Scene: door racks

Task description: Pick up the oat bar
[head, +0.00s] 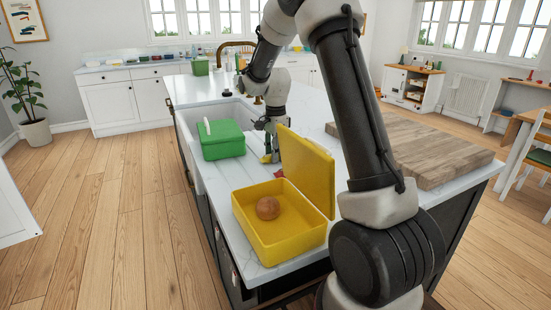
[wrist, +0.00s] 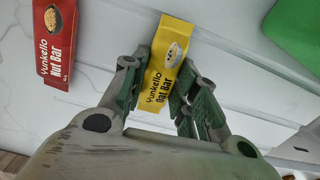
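The oat bar (wrist: 168,62) is a yellow packet with a picture of a bowl on it. In the wrist view it lies lengthwise between the two fingers of my gripper (wrist: 162,72). The fingers lean in and appear to press on both its long edges, with its far end sticking out beyond them. In the head view my gripper (head: 270,148) points down at the white counter behind the yellow lunch box, and a small yellow part of the oat bar (head: 265,159) shows below it. I cannot tell whether the bar is off the counter.
A red nut bar (wrist: 66,40) lies to the left of the oat bar. A closed green box (head: 222,142) stands left of my gripper. An open yellow lunch box (head: 247,238) holding a round brown thing (head: 268,208) stands nearer. A wooden board (head: 432,150) lies at right.

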